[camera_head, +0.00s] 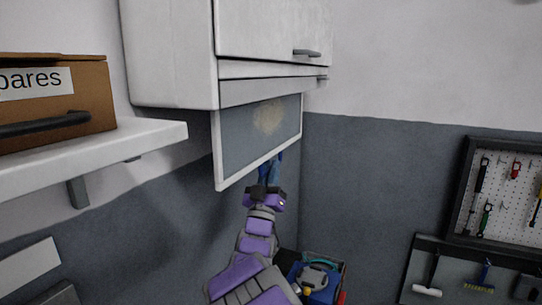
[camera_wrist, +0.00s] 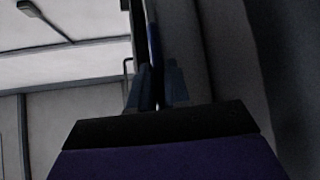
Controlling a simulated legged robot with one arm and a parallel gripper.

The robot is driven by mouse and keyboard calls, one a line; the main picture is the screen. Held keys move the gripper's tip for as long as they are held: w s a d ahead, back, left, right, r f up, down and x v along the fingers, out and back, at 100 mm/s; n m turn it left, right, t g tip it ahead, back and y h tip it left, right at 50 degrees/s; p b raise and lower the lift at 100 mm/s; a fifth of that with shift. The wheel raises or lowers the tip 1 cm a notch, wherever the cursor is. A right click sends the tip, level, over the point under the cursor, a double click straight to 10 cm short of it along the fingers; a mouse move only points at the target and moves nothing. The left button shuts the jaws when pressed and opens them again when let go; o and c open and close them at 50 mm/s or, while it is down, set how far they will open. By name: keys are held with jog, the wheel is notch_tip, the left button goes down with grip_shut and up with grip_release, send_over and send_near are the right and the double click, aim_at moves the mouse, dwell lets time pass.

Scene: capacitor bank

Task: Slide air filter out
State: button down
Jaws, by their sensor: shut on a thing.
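The air filter (camera_head: 258,135) is a flat panel with a white frame, grey mesh and a tan dirt patch. It hangs below the white wall cabinet (camera_head: 172,55) in the head view, with its upper edge at the cabinet's underside. My gripper (camera_head: 274,165) is at the filter's lower edge, right of its middle, partly hidden behind the frame. In the wrist view my gripper (camera_wrist: 158,85) points up, its two fingers shut on the thin edge of the filter (camera_wrist: 152,35), seen edge-on. The exact contact is dark and hard to make out.
A white shelf (camera_head: 150,140) with a brown spares box (camera_head: 85,100) juts out at left. A blue toolbox (camera_head: 315,280) stands low beside my arm. A pegboard of tools (camera_head: 505,190) hangs at right. The grey wall between cabinet and pegboard is clear.

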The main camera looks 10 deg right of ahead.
notch_tip(320, 180, down, 4)
jog(key=shift+a+r+b, duration=0.1)
jog(key=shift+b, duration=0.3)
jog(key=c, duration=1.4)
grip_release()
jog(key=shift+s, duration=0.1)
jog(key=shift+c, duration=0.2)
jog(key=shift+o, duration=0.7)
jog(key=shift+s+a+r, duration=0.15)
jog(key=shift+o, duration=0.5)
jog(key=shift+a, duration=0.1)
jog(key=b+v, duration=0.2)
jog(key=v, duration=1.5)
jog(key=shift+a+f+b, duration=0.2)
jog(key=shift+f+b, duration=0.1)
jog(key=shift+f, duration=0.05)
